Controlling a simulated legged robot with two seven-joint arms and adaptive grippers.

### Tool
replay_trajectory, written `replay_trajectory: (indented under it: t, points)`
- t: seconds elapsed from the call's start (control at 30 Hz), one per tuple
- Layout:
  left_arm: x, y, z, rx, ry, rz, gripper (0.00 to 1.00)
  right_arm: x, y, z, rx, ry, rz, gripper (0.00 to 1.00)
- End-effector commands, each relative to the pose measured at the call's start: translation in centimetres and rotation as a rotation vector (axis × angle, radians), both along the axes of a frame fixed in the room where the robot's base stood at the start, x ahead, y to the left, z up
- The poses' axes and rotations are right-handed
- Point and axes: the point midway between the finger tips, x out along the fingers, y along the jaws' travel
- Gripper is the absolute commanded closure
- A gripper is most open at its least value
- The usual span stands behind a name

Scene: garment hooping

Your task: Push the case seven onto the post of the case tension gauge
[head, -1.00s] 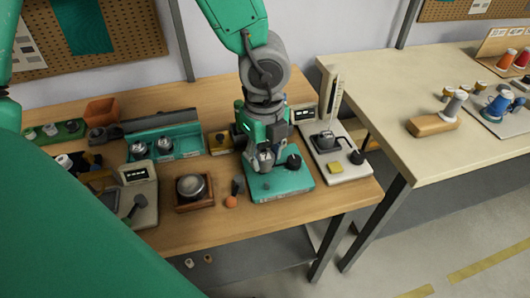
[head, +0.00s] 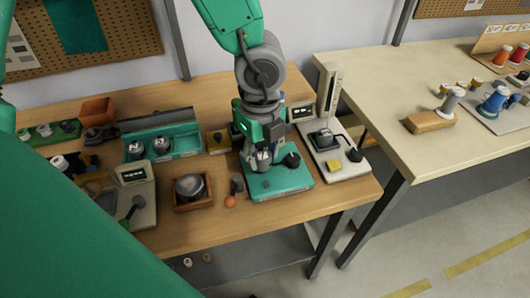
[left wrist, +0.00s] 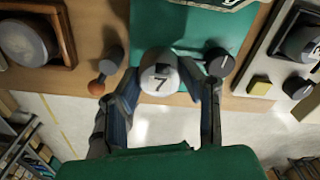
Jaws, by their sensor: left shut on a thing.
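My left gripper (head: 262,160) is shut on the case seven (left wrist: 161,84). The left wrist view shows the case as a round pale metal piece marked 7, with a dark notch, between the two fingers. In the head view it is at or just above the green base of the case tension gauge (head: 290,181), left of its black knob (head: 291,160). The post is hidden beneath the case and fingers, so I cannot tell whether they touch. My right gripper is not in view.
A white gauge with a tall column (head: 331,92) stands close on the right. A wooden tray with a round metal piece (head: 190,187), a small orange ball (head: 230,201) and a grey gauge (head: 136,190) lie to the left. A second table (head: 400,70) stands further right.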

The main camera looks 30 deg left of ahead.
Motion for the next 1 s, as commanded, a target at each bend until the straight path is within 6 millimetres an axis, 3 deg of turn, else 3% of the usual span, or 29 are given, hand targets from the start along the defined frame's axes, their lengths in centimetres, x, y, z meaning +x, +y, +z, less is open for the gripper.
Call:
replay_trajectory:
  t: [1.0]
  points:
    - [0.0, -0.3, -2.4, 0.000, -0.001, 0.000, 0.93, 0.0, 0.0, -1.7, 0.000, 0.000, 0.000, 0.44]
